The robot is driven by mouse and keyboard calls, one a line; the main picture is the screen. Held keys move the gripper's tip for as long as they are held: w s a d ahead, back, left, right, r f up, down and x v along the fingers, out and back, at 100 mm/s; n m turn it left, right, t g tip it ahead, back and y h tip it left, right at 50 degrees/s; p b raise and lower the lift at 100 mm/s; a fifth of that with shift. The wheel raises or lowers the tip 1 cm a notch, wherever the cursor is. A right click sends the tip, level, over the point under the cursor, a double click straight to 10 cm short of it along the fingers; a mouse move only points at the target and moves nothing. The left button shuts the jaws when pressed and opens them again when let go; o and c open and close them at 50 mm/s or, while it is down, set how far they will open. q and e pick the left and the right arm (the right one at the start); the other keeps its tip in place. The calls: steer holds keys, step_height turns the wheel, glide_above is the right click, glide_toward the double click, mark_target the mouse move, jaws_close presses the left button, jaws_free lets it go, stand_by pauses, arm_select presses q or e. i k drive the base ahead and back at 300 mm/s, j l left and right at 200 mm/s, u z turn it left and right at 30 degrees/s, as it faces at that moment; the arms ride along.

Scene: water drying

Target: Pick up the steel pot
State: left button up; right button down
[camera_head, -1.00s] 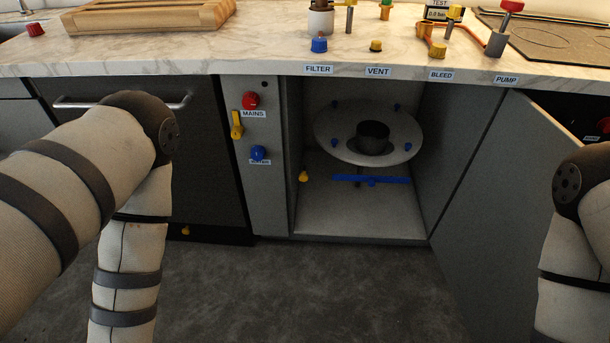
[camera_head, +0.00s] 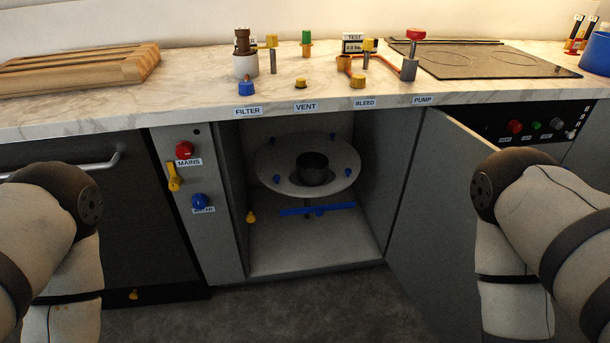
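A dark metallic round cup shape (camera_head: 312,165) stands in the middle of a pale round plate (camera_head: 278,158) inside the open cabinet below the counter. I cannot tell whether it is the steel pot; no other steel pot shows clearly. My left arm shows at the lower left and my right arm at the lower right. Both grippers are out of the picture, so their state and what they hold are hidden.
The cabinet door (camera_head: 440,210) stands open on the right. Valves and a chimney-like fitting (camera_head: 245,62) stand on the marble counter (camera_head: 200,88). A cutting board (camera_head: 75,72) lies at left, a dark cooktop (camera_head: 485,62) at right, and a blue container (camera_head: 598,52) at the right edge.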

mark_target(311, 166)
steer(key=i+l+u, duration=0.2)
steer(key=i+l, duration=0.6)
